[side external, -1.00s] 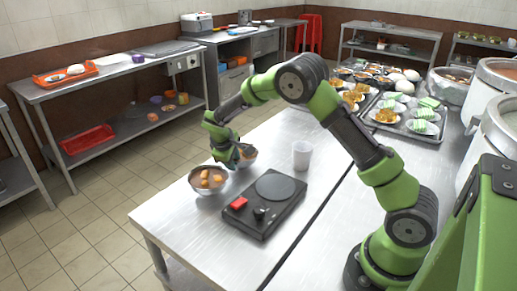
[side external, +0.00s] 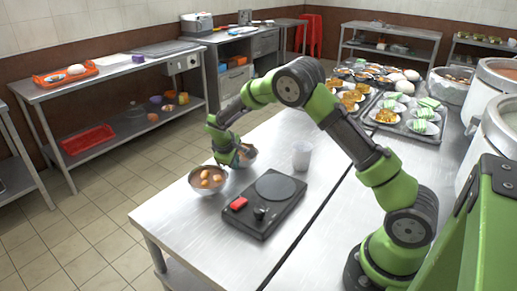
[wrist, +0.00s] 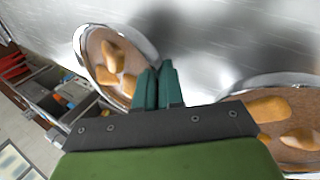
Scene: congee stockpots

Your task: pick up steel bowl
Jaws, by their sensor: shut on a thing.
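Two steel bowls of brown liquid with orange-brown pieces are on the steel table in the side view. The near bowl (side external: 207,182) stands at the table's left edge, left of my gripper. The far bowl (side external: 249,153) is partly hidden behind my gripper (side external: 234,163). In the wrist view, the far bowl (wrist: 92,55) is at upper left and the near bowl (wrist: 300,82) is cut off at right. My gripper's fingers (wrist: 158,88) are close together at the far bowl's rim, shut on it. Whether this bowl is off the table I cannot tell.
A black hot plate (side external: 265,205) with a red switch sits right of the near bowl. A white cup (side external: 302,156) stands behind it. Trays of plated food (side external: 408,128) and large pots (side external: 498,85) are at the right. The table's front is clear.

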